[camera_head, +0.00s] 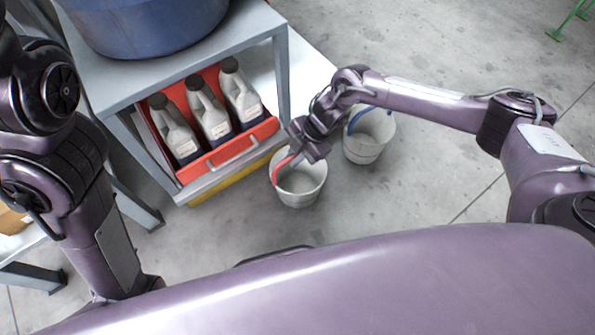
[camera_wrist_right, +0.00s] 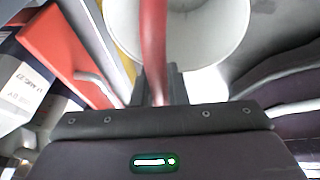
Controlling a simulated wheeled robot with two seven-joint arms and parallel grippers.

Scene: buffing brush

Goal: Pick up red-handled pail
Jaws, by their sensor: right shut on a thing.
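The red-handled pail (camera_head: 300,190) is white and stands upright on the floor in front of the shelf unit, in the head view. Its red handle (camera_head: 281,170) runs up to my right gripper (camera_head: 297,158), which is above the pail's rim. In the right wrist view the red handle (camera_wrist_right: 153,45) passes between the fingers of my right gripper (camera_wrist_right: 160,85), which is shut on it. The pail's white inside (camera_wrist_right: 205,35) shows behind the handle. My left arm is at the left of the head view, but its gripper is not in view.
A second white pail (camera_head: 362,148) with a blue handle (camera_head: 356,118) stands just right, partly behind my right arm. A grey shelf unit (camera_head: 283,75) holds a red crate (camera_head: 230,148) of several bottles and a blue tub (camera_head: 145,25). Floor to the right is clear.

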